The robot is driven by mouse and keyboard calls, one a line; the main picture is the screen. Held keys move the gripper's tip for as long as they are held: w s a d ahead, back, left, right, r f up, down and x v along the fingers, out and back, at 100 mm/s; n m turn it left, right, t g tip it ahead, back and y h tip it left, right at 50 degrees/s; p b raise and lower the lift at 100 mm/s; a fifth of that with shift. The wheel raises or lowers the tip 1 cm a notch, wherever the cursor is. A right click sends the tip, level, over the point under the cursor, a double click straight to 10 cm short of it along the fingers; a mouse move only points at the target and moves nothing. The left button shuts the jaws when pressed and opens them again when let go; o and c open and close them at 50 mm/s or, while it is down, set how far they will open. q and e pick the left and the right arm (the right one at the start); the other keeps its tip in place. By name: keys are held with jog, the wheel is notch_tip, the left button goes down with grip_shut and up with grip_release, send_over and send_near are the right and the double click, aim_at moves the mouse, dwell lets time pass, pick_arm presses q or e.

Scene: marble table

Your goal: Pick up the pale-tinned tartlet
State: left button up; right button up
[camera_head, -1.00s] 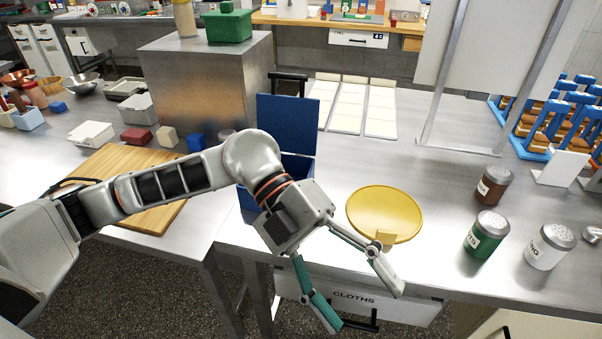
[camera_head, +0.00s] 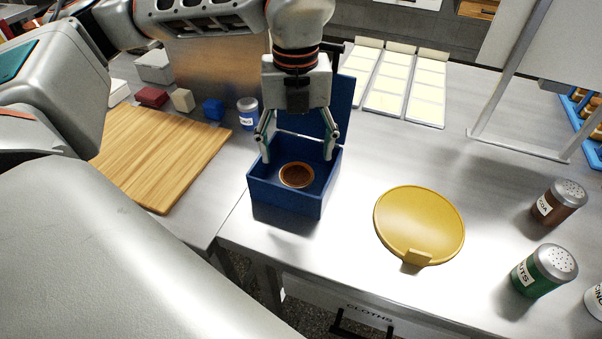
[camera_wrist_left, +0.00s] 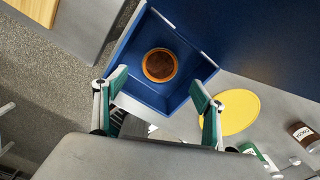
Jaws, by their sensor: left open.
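A round tartlet (camera_head: 297,175) with a brown filling and an orange-brown rim lies inside an open blue box (camera_head: 285,200). In the left wrist view the tartlet (camera_wrist_left: 160,65) sits on the floor of the box (camera_wrist_left: 150,100), ahead of the fingers. I cannot tell whether its tin is pale. My left gripper (camera_head: 298,150) is open and empty above the box, pointing down, with one finger on either side of the opening. In the left wrist view the fingers (camera_wrist_left: 160,95) are wide apart and clear of the tartlet. My right gripper is not in view.
The box's raised blue lid (camera_head: 318,112) stands behind the gripper. A yellow round lid (camera_head: 420,222) lies to the right. A wooden board (camera_head: 160,155) is at left, with a small blue-labelled jar (camera_head: 247,112) near it. Shakers (camera_head: 545,270) stand at far right.

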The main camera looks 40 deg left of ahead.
aim_at(297, 176)
pick_arm(q)
notch_tip(297, 176, down, 6)
jog(key=shift+w+a+r+b, duration=0.1)
jog(key=shift+a+b, duration=0.05)
jog(key=shift+b, duration=0.2)
jog(key=c, duration=1.2)
